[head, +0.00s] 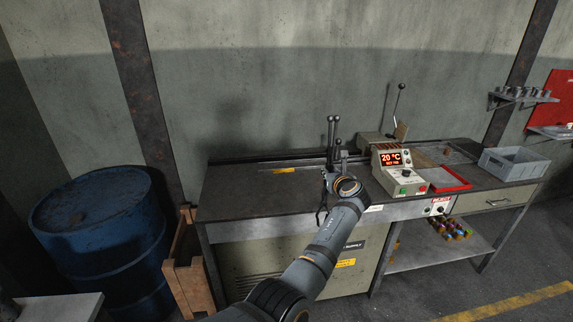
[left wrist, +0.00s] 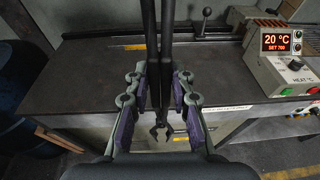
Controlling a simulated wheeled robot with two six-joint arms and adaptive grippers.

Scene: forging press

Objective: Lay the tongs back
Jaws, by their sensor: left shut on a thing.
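The dark tongs (left wrist: 150,30) stand upright in my left gripper (left wrist: 159,95), which is shut on their two long bars. The bars rise above the fingers, and the small claw-like jaws (left wrist: 160,131) hang below them. In the head view the round-ended tongs handles (head: 333,130) show above my left gripper (head: 330,180), at the front of the workbench (head: 240,195). My arm hides part of the tongs there. My right gripper is in neither view.
The left bench top is mostly bare, with a yellow label (head: 283,170) at its back. A heater box (head: 398,170) reading 20 °C, a red tray (head: 449,179) and a grey crate (head: 513,163) stand right. A blue drum (head: 105,235) and wooden crate (head: 190,265) stand left.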

